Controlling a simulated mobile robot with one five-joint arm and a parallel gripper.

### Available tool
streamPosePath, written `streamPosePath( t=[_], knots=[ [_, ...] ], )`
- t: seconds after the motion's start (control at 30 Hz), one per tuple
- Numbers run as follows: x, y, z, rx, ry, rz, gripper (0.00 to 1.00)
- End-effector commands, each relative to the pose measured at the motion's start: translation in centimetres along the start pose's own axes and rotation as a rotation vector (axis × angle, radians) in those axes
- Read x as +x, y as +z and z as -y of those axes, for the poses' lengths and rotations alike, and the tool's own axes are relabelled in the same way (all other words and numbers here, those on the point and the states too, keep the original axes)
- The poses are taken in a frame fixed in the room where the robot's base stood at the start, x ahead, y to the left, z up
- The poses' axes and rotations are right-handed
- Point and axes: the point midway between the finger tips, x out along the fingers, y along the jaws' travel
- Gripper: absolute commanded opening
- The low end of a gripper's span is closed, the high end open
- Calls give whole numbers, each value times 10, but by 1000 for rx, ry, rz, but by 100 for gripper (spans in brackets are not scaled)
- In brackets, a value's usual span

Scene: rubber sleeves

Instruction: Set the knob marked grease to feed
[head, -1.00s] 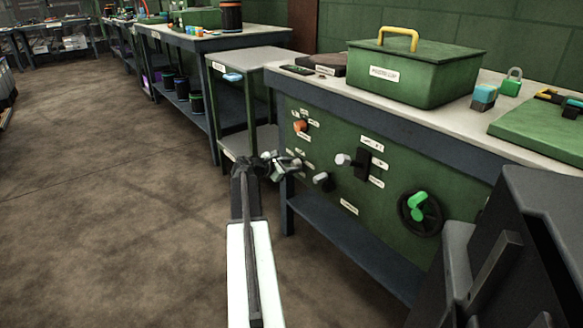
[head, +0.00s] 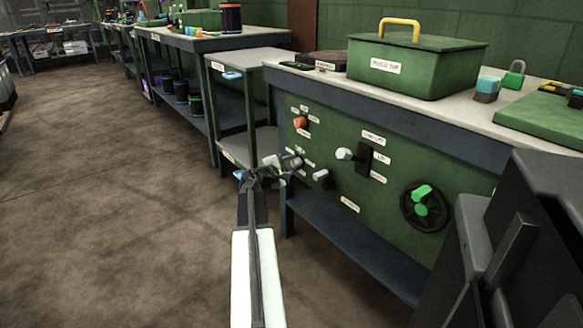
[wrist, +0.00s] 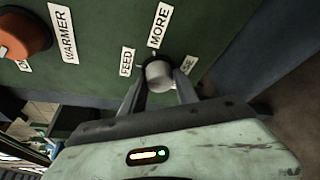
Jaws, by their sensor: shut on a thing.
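In the wrist view a pale grey knob (wrist: 159,74) on a dark round base sticks out of the green panel. My gripper (wrist: 161,88) is shut on it, one finger at each side. A label FEED (wrist: 127,62) is at its upper left and MORE (wrist: 159,25) above it. A third label (wrist: 188,65), ending in SE, is partly hidden by the right finger. I cannot tell where the knob points. In the head view my gripper (head: 284,168) is at the panel's left edge, and the knob (head: 296,161) is partly hidden.
An orange knob (wrist: 24,35) beside a WARMER label (wrist: 63,33) is to the left. In the head view another grey knob (head: 320,178), a grey-tipped lever (head: 345,154) and a green-handled wheel (head: 422,203) are to the right. A green box (head: 415,72) stands on the bench.

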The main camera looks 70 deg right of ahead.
Motion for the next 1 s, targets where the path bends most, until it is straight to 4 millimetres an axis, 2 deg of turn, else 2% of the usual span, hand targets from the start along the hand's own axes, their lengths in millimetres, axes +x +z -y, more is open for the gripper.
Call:
streamPosePath(
  t=[0.5, 0.53, 0.6, 1.0],
  knots=[
    [0, 0, -1, 17, 11, -2, 0],
    [0, 0, -1, 16, 11, -1, 39],
    [1, 0, -1, 16, 11, -1, 58],
    [-5, 0, -1, 17, 9, 0, 58]
  ],
)
